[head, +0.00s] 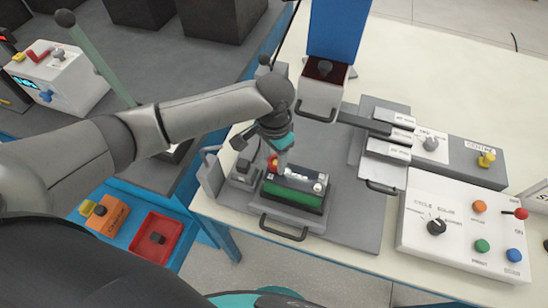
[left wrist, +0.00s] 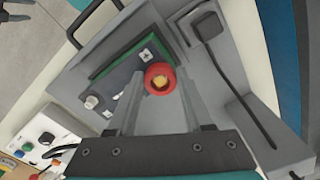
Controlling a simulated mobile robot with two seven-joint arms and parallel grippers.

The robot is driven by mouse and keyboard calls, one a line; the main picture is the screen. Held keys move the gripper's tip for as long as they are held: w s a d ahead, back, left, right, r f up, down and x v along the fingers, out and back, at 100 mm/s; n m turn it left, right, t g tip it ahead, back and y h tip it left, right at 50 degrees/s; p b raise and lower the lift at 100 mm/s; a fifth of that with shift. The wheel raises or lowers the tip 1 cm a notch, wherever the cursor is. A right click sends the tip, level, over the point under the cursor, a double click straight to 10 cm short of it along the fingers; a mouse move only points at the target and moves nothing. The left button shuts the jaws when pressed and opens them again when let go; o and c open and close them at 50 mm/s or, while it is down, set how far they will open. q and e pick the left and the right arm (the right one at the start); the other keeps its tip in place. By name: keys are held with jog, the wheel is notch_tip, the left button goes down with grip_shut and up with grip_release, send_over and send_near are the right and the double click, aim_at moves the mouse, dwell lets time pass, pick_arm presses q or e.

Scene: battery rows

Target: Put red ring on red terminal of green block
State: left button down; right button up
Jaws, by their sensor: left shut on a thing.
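The green block (head: 290,194) sits in a grey holder on the table, with a dark top face and a bare pale terminal (head: 318,187) at its right end. In the left wrist view the block's green side (left wrist: 118,52) and the pale terminal (left wrist: 91,102) also show. My left gripper (head: 279,168) is over the block's left end, pointing down. It is shut on the red ring (left wrist: 160,71), which sits between the fingertips. A yellow-brass piece (left wrist: 160,83) shows inside the ring; I cannot tell whether the ring is around the terminal or above it.
A small dark-topped block (head: 243,171) stands close left. A white control panel (head: 460,240) is at right, and a red tray (head: 155,240) at lower left.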

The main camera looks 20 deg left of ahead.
pick_arm(q)
jog(key=shift+c, duration=1.5)
grip_release()
jog(key=shift+f, duration=0.1)
notch_tip(320, 180, up, 12)
jog(key=p, duration=0.1)
jog(key=shift+r+p, duration=0.2)
jog(key=shift+p, duration=0.2)
